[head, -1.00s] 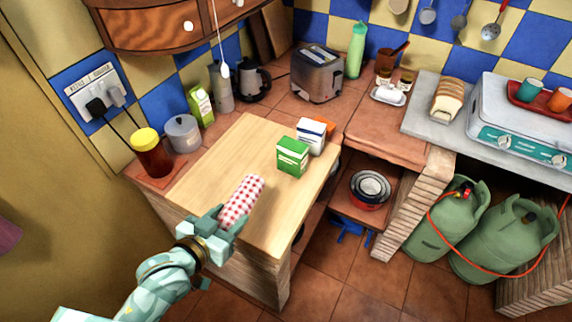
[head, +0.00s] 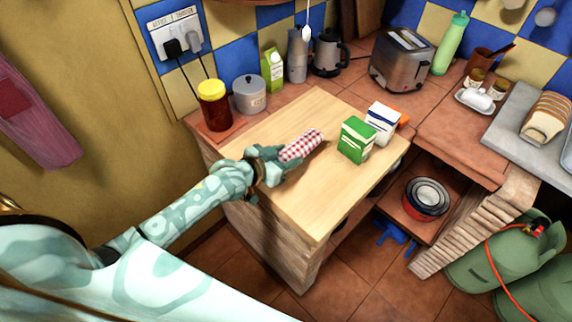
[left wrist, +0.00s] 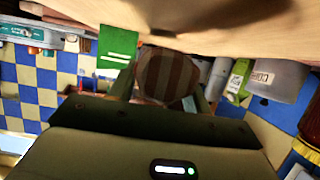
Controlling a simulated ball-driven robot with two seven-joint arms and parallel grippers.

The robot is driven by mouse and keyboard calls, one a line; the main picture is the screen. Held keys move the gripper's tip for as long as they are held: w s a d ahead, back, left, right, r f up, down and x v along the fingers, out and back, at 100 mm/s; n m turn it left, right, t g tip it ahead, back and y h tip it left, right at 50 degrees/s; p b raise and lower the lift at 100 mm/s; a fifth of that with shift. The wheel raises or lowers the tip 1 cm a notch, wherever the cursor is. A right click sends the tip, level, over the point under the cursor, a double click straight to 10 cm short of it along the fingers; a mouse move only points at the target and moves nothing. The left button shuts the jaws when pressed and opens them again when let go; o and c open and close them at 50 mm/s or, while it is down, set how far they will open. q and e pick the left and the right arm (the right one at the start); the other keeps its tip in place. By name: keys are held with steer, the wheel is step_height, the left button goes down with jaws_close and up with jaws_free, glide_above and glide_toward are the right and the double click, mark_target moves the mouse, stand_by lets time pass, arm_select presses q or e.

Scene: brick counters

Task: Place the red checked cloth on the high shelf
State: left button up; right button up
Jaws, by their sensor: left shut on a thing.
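The red checked cloth (head: 303,145) is a rolled red-and-white bundle. My left gripper (head: 280,166) is shut on its near end, over the light wooden board top (head: 318,205) of the counter. I cannot tell for sure whether the cloth touches the board. In the left wrist view the cloth (left wrist: 168,76) shows dark and striped between the fingers. No high shelf shows clearly; only the dark underside of a cabinet (head: 212,3) is at the top edge of the head view. My right gripper is not in view.
A green box (head: 356,140) and a white-blue box (head: 382,122) stand right of the cloth. Behind are a yellow-lidded jar (head: 214,106), grey pot (head: 249,95), green carton (head: 272,70) and toaster (head: 402,60). The board's front is clear.

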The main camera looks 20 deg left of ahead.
arm_select(q)
steer(key=shift+f+b, duration=0.5)
steer(key=shift+f, duration=1.1)
steer(key=shift+f, duration=0.1)
steer(key=o, duration=1)
